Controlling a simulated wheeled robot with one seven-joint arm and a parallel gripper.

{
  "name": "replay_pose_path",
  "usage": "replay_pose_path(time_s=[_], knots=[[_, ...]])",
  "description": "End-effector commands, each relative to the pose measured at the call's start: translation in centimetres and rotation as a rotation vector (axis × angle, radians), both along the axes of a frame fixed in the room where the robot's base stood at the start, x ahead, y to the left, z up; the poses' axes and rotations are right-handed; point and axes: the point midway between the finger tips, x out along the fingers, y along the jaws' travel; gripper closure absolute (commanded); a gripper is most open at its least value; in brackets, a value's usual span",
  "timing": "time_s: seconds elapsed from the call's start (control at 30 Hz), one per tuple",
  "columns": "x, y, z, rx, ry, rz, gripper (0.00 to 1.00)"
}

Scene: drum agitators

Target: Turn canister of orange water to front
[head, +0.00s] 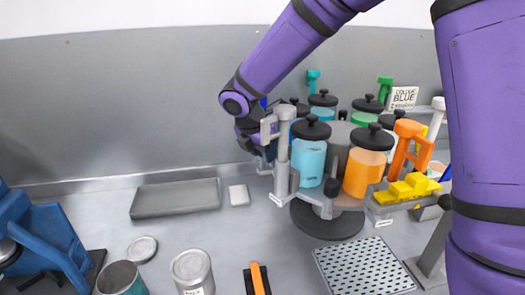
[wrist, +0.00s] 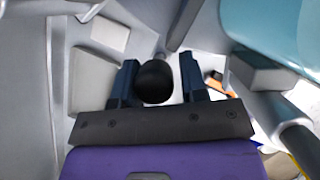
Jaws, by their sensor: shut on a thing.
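The canister of orange water (head: 364,174) has a black lid and sits on the front right of a round carousel (head: 328,222), in the head view. A light blue canister (head: 308,162) stands to its left at the front. My gripper (wrist: 159,66) has its two dark blue fingers on either side of a black ball knob (wrist: 155,84), shut on it. In the head view my gripper is mostly hidden behind grey brackets at the carousel's left side. A second black knob (head: 332,187) stands at the carousel's front.
Grey brackets (head: 280,150) rise close to my gripper. An orange handle (head: 405,150) and a yellow piece (head: 407,188) stand right of the orange canister. A grey tray (head: 175,198), tins (head: 192,270) and a perforated plate (head: 362,268) lie around.

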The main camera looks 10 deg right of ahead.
Motion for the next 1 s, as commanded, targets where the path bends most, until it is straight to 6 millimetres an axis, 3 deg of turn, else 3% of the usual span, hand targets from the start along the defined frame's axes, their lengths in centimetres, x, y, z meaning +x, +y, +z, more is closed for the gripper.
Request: replay_pose_path(time_s=[0.17,0.2,0.27,0.67,1.0], knots=[[0.2,-0.1,0.2,0.000,-0.005,0.002,1.00],[0.2,-0.1,0.2,-0.001,-0.005,0.002,0.58],[0.2,-0.1,0.2,-0.001,-0.005,0.002,0.44],[0.0,0.1,0.4,0.000,-0.002,0.000,0.43],[-1.1,1.8,5.4,0.001,-0.006,0.000,0.43]])
